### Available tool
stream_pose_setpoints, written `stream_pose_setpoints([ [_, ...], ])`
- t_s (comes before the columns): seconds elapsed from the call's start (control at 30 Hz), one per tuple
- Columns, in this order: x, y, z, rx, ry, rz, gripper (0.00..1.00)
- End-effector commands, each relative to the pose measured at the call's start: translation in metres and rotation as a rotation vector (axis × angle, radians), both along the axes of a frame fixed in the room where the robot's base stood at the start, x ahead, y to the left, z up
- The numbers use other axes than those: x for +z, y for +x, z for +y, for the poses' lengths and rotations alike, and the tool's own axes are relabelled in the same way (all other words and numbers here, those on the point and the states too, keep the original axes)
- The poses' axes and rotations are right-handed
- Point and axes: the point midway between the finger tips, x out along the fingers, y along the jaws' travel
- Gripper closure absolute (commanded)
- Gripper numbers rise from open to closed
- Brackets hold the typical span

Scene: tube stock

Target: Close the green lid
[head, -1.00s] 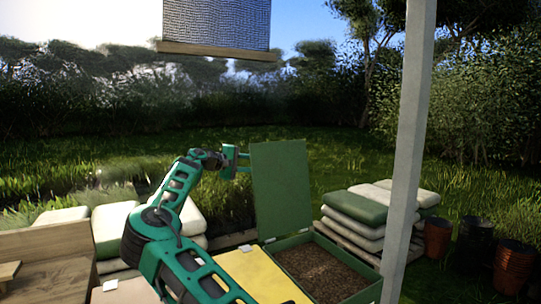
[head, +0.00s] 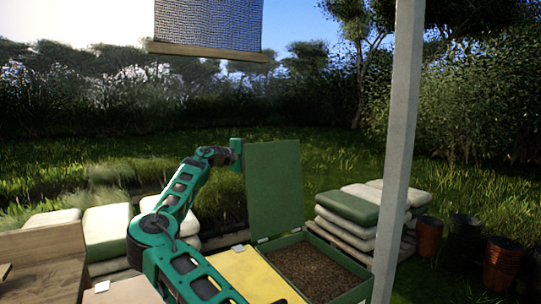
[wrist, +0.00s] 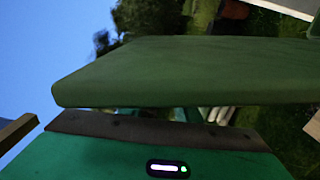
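The green lid (head: 273,188) stands open, nearly upright, at the back edge of a green bin (head: 345,297) filled with brown grainy material. My gripper (head: 237,147) is at the lid's upper left edge in the head view, its fingers hidden beside or behind the lid. In the wrist view the lid (wrist: 190,72) spans the picture as a wide green slab right in front of my gripper's body. The fingers do not show clearly there, so I cannot tell whether they are open or touch the lid.
A yellow lid or panel (head: 255,277) lies flat left of the bin. A pale post (head: 398,140) rises close on the right. Stacked sacks (head: 347,207) and dark and orange pots (head: 428,235) stand behind. A mesh screen (head: 207,25) hangs above.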

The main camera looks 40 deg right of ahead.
Motion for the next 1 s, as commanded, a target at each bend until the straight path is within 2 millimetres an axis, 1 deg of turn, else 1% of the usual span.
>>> stream_pose_setpoints([
  [0.03, 0.000, -0.002, -0.008, -0.002, 0.000, -0.001, 0.70],
  [0.1, 0.000, -0.004, -0.016, -0.001, -0.001, -0.001, 0.70],
  [0.2, 0.000, -0.006, -0.023, 0.000, 0.000, -0.001, 0.70],
  [0.33, 0.000, -0.007, -0.028, 0.000, 0.000, 0.000, 0.70],
  [0.57, 0.000, -0.007, -0.029, 0.000, 0.000, -0.001, 0.70],
  [0.6, 0.000, -0.007, -0.029, 0.000, 0.000, 0.000, 0.73],
  [0.67, 0.000, -0.007, -0.029, 0.000, 0.000, -0.001, 0.87],
  [0.7, 0.000, -0.007, -0.029, 0.000, 0.000, 0.000, 0.97],
  [0.73, 0.000, -0.007, -0.029, 0.000, 0.001, 0.000, 1.00],
  [0.87, -0.002, -0.007, -0.029, -0.001, 0.003, 0.001, 1.00],
  [0.9, -0.002, -0.007, -0.045, -0.002, 0.003, 0.002, 1.00],
  [1.0, -0.003, -0.009, -0.035, -0.004, 0.004, -0.002, 1.00],
])
